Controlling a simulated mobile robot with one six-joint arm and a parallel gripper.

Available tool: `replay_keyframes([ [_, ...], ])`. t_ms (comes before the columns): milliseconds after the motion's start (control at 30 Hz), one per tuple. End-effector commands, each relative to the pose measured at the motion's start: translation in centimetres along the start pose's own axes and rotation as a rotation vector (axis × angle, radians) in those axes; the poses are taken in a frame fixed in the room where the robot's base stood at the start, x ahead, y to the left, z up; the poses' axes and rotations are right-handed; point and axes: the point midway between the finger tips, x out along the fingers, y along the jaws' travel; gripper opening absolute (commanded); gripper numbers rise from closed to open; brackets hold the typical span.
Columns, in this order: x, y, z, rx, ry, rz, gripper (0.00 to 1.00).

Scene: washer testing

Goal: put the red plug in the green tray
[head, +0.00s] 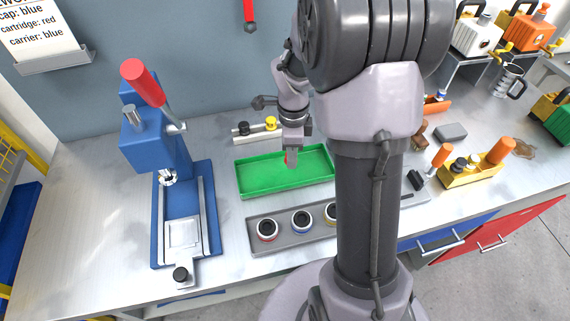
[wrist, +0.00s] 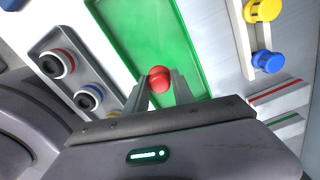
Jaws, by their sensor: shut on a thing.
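The red plug (wrist: 159,79) is between the fingertips of my gripper (wrist: 160,90) in the wrist view, and the jaws are shut on it. In the head view my gripper (head: 291,158) is over the green tray (head: 260,187), with a bit of the red plug (head: 286,158) showing at the fingertips. The green tray (wrist: 140,30) also lies behind the plug in the wrist view. I see nothing else in the tray. I cannot tell how high the plug is above the tray floor.
A grey tray (head: 286,248) with several ringed cups lies in front of the green tray. A blue press (head: 158,140) with a red handle stands at the left. A pale rack (head: 243,137) with a yellow plug (head: 270,123) is behind. My arm hides the middle right.

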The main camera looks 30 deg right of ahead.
Motion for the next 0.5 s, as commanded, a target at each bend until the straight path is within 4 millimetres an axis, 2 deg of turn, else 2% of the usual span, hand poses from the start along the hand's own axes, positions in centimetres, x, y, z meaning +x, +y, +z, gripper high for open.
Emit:
replay_keyframes([
  [133, 0.2, -0.5, 1.7, -0.003, 0.0, 0.0, 0.0],
  [300, 3.9, -0.4, 1.8, -0.001, 0.001, 0.002, 0.0],
  [500, 3.6, -0.5, 1.8, -0.001, 0.0, 0.0, 0.0],
])
